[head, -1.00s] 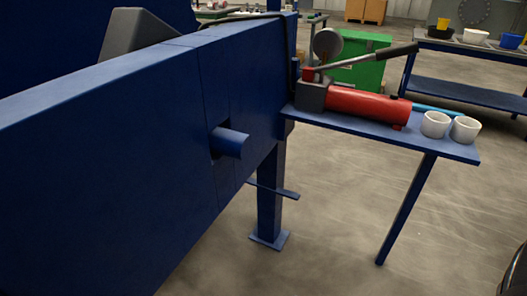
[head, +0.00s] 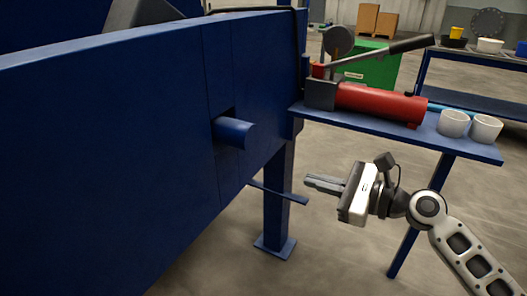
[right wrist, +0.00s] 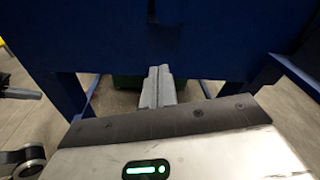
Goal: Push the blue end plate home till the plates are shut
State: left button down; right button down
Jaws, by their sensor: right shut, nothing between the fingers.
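A long blue panel (head: 110,150) fills the left of the head view. A round blue stub (head: 234,132) sticks out to the right through a dark slot in it. Which part is the end plate, and any gap between plates, I cannot tell; the inside is hidden behind the panel. My right gripper (head: 308,184) is shut and empty, right of and below the stub, clear of the panel. In the right wrist view its fingers (right wrist: 158,80) point at a dark blue surface. At that view's left edge is what looks like my left gripper (right wrist: 22,93), its jaws unclear.
A blue shelf (head: 400,132) on the right bears a red hand pump (head: 375,102) with a long lever, and two white cups (head: 454,123). A blue leg (head: 277,200) and a thin blue bar (head: 280,192) stand near the gripper. Open floor lies below.

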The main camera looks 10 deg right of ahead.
notch_tip(320, 180, up, 5)
jog(key=w+d+m+y, duration=0.1)
jog(key=m+y, duration=0.1)
jog(key=m, duration=0.1)
send_near(250, 135)
jog(key=x, duration=0.7)
jog(key=shift+s, duration=0.15)
pick_arm(q)
jog(key=shift+d, duration=0.1)
